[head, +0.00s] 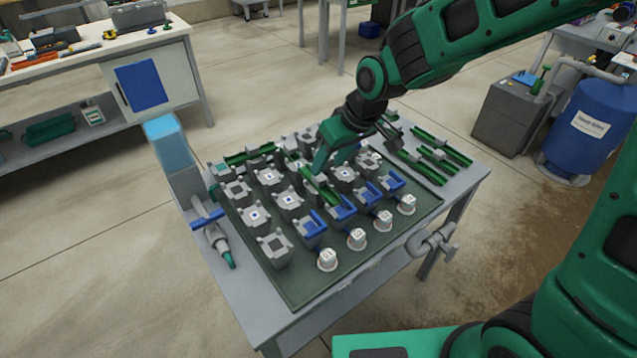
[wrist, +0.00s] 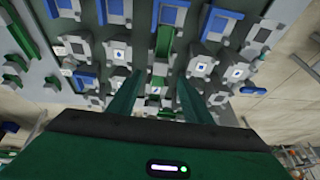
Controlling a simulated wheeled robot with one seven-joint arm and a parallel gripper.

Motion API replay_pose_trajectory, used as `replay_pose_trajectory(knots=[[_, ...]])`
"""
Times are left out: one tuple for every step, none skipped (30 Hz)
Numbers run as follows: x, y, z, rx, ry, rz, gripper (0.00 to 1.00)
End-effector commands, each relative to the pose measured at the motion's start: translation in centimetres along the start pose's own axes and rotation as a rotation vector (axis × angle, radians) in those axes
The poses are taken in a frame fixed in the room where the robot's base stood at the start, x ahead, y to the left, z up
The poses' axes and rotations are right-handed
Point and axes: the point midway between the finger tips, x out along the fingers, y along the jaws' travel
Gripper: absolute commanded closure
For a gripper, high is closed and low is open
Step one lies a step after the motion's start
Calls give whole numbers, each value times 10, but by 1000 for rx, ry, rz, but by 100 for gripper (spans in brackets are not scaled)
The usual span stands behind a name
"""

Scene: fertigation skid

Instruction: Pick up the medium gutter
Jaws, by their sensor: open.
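Several green gutters lie about the table, and I cannot tell for sure which is the medium one. One green gutter (head: 321,187) sits among the grey blocks near the middle of the tray. In the wrist view a green gutter (wrist: 163,42) lies lengthwise ahead of the gap between my fingers. Another green gutter (head: 248,156) is at the back left, and more green gutters (head: 445,151) lie at the right. My gripper (head: 322,164) is open, pointing down over the blocks just behind the middle gutter. Its two teal fingers (wrist: 156,100) are apart, with no gutter clearly held.
The dark green tray (head: 292,297) is crowded with grey blocks, blue brackets (head: 311,226) and white caps (head: 357,239). A grey post with a blue top (head: 167,143) stands at the table's left edge. A pipe valve (head: 432,243) is at the front right edge.

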Motion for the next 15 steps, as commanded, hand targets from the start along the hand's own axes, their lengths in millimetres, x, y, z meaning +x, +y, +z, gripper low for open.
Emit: replay_pose_trajectory(knots=[[6,0,1,0,-3,0,55],[9,0,1,0,-3,0,55],[12,0,1,1,-2,1,55],[14,0,1,1,-1,1,55],[15,1,1,1,-1,1,55],[16,1,1,1,-1,2,55],[18,1,1,1,-1,2,55],[19,1,1,1,-2,2,55],[23,1,1,1,-2,2,55],[26,1,1,1,-3,2,55],[30,0,2,2,-3,2,55],[36,0,2,1,-4,1,55],[40,0,2,1,-4,1,55],[44,0,2,1,-4,1,55],[49,-1,3,1,-4,1,55]])
